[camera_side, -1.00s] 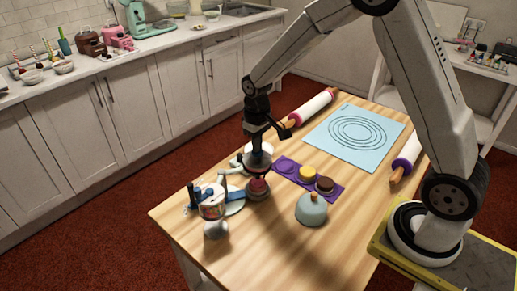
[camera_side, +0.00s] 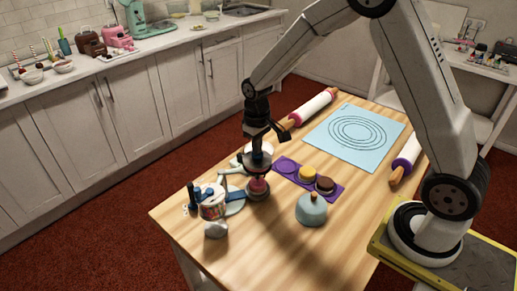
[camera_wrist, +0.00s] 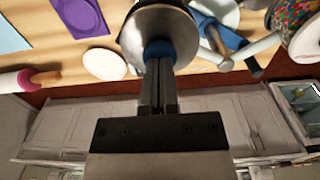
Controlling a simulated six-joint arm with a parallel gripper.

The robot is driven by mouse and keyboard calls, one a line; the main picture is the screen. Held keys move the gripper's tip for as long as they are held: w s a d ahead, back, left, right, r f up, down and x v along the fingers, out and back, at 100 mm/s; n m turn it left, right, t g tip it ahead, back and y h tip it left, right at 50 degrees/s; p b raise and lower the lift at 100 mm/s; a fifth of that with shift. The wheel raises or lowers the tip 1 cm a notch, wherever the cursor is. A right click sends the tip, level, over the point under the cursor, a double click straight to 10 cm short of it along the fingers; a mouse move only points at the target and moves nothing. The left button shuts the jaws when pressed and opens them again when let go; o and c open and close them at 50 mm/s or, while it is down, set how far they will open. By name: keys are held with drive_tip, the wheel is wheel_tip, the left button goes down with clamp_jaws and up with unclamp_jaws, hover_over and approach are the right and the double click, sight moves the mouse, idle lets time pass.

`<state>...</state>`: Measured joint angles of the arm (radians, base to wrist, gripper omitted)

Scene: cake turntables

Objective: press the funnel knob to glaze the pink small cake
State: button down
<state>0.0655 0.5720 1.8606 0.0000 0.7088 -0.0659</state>
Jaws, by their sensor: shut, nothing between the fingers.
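My gripper (camera_side: 257,148) points straight down, its fingers shut with nothing between them. In the wrist view its shut fingertips (camera_wrist: 159,62) are at the blue knob (camera_wrist: 160,48) on top of the round metal funnel (camera_wrist: 150,22), seeming to touch it. In the side view the funnel (camera_side: 258,163) is right above the pink small cake (camera_side: 259,186), which sits on a small round stand (camera_side: 259,196). The funnel and gripper hide the cake in the wrist view, so I cannot see glaze on it.
A purple mat (camera_side: 287,166) holds a yellow cake (camera_side: 307,173) and a brown cake (camera_side: 325,184). A blue-grey dome (camera_side: 311,210) stands in front. A sprinkle-covered jar (camera_side: 212,206) and blue-handled tools crowd the left. A light blue mat (camera_side: 375,130) and rolling pins lie behind and right.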

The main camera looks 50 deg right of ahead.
drive_tip(key=shift+r, duration=3.5)
drive_tip(key=s+a+f+t, duration=0.1)
drive_tip(key=s, duration=0.7)
drive_tip(key=s+a+f+t, duration=0.1)
drive_tip(key=s+a+f, duration=0.1)
drive_tip(key=s, duration=0.6)
drive_tip(key=shift+t, duration=0.3)
